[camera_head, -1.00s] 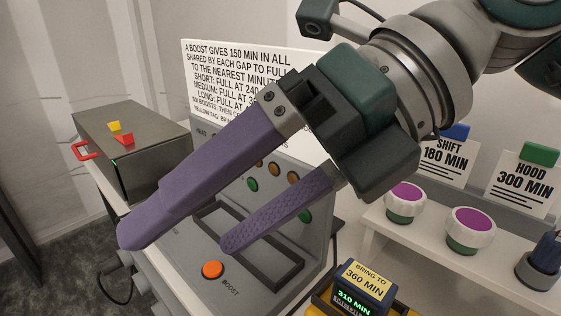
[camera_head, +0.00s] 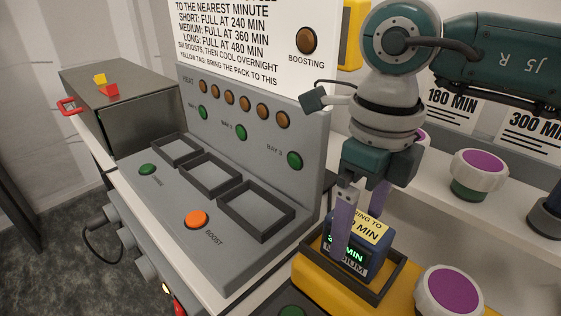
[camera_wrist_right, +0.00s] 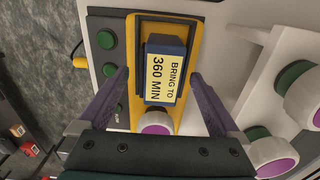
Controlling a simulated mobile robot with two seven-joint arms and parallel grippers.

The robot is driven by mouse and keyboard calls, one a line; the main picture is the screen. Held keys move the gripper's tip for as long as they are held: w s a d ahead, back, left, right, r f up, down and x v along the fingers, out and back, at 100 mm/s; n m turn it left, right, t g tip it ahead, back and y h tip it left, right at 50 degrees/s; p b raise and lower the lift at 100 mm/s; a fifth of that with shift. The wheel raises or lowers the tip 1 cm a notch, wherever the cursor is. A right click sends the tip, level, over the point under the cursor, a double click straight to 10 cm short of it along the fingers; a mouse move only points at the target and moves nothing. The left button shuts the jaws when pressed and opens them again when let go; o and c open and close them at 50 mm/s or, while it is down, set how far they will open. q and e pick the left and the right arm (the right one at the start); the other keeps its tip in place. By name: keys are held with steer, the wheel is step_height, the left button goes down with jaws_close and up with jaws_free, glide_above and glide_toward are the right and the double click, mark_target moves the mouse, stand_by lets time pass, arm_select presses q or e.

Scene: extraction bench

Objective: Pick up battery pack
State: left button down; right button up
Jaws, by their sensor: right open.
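The battery pack (camera_head: 374,262) is a dark blue block with a yellow "BRING TO 360 MIN" label and a green-lit display above the word MEDIUM. It sits in a dark-framed recess on a yellow base. It also shows in the right wrist view (camera_wrist_right: 165,70), between and beyond the fingers. My right gripper (camera_head: 360,226) is open, pointing down at the pack, with one purple finger in front of it and the other behind. In the right wrist view the fingers (camera_wrist_right: 164,82) stand apart on either side, with nothing held. My left gripper is not in view.
A grey charging station with three empty framed bays (camera_head: 209,173) and an orange boost button (camera_head: 196,219) stands to the left. A purple-topped white knob (camera_head: 449,291) is close to the right of the pack. A grey box (camera_head: 128,102) stands at the far left.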

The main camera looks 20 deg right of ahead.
step_height(320, 180, down, 2)
steer(key=shift+c, duration=0.3)
jaws_close()
stand_by(0.6)
steer(key=shift+r, duration=0.1)
